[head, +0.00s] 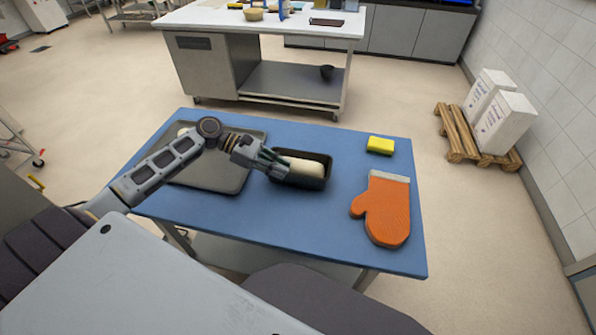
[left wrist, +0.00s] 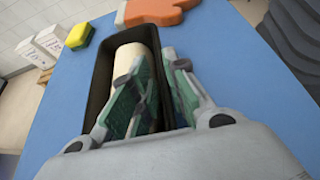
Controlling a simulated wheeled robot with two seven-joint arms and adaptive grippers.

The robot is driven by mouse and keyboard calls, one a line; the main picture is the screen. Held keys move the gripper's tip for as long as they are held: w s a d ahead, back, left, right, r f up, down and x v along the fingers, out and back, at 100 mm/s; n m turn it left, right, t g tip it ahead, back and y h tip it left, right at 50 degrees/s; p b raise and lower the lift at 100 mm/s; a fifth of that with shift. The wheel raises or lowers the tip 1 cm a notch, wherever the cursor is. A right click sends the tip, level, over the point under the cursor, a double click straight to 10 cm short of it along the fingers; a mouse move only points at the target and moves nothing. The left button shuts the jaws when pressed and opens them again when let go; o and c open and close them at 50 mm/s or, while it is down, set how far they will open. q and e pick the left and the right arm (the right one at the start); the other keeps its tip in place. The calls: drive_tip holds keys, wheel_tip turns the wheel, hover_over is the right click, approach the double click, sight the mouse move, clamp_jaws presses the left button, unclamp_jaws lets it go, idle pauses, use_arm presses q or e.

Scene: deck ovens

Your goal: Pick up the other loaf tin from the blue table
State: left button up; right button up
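A dark loaf tin (head: 318,186) with pale dough (head: 305,168) in it stands on the blue table (head: 290,222), near its middle. My left gripper (head: 275,162) is at the tin's left end. In the left wrist view the gripper (left wrist: 158,75) has its fingers close together, one inside the tin (left wrist: 100,75) over the dough (left wrist: 130,55) and one at the outer side. The tin's wall lies between them, and they look shut on it. The exact contact is partly hidden by the fingers. My right gripper is not in view.
A dark baking tray (head: 215,180) lies left of the tin, partly under my left arm. A yellow sponge (head: 380,145) and an orange oven mitt (head: 386,212) lie to the right. A white-topped workbench (head: 225,20) stands beyond. The table's front strip is clear.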

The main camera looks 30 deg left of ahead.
sight(292, 174)
use_arm(q)
drive_tip(key=x, duration=0.2)
drive_tip(key=shift+d+f, duration=0.1)
drive_tip(key=shift+d, duration=0.2)
drive_tip(key=shift+w+d, duration=0.1)
drive_tip(key=shift+f, duration=0.1)
drive_tip(key=shift+c, duration=1.4)
clamp_jaws()
drive_tip(key=shift+d, duration=0.1)
drive_tip(key=shift+r, duration=0.85)
wheel_tip(292, 174, up, 7)
drive_tip(key=shift+f+p, duration=0.1)
drive_tip(key=shift+p, duration=0.2)
drive_tip(key=shift+r, duration=0.8)
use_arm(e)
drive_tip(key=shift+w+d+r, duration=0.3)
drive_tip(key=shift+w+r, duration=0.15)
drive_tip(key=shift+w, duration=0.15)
